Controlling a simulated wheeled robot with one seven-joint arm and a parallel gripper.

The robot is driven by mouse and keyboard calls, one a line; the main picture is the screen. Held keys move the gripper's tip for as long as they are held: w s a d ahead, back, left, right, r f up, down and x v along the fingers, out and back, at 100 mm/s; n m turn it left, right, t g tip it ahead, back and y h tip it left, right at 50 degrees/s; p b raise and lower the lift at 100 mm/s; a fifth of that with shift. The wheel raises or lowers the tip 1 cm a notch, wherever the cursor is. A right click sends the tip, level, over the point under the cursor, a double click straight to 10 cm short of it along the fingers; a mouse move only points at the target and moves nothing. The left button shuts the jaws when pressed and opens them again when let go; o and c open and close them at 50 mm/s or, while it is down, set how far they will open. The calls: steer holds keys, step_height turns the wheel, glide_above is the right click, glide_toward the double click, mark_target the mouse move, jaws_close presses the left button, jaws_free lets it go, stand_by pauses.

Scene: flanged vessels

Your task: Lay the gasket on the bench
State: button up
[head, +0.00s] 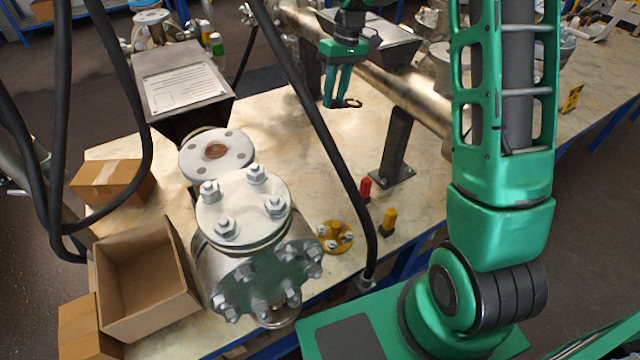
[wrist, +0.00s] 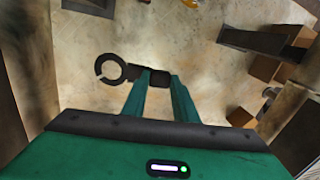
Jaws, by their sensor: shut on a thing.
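The gasket appears clear of the bench, but I cannot tell the height.
A bolted flanged vessel (head: 243,212) stands at the front, with an open carton (head: 140,275) to its left. A long metal pipe (head: 405,88) on a support (head: 396,145) runs beside my gripper. A black hose (head: 318,125) crosses the view. Bare bench lies left of the gripper.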

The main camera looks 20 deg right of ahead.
steer(key=s+a+f+n+h, duration=0.2)
steer(key=s+a+f+n, duration=1)
steer(key=a+f+n, duration=0.4)
glide_above(324, 193)
steer(key=shift+n+t, duration=0.3)
steer(key=shift+n, duration=0.1)
step_height(324, 193, down, 7)
steer(key=shift+f, duration=0.2)
step_height(324, 193, down, 4)
steer(key=shift+f, duration=0.1)
steer(key=o, duration=0.9)
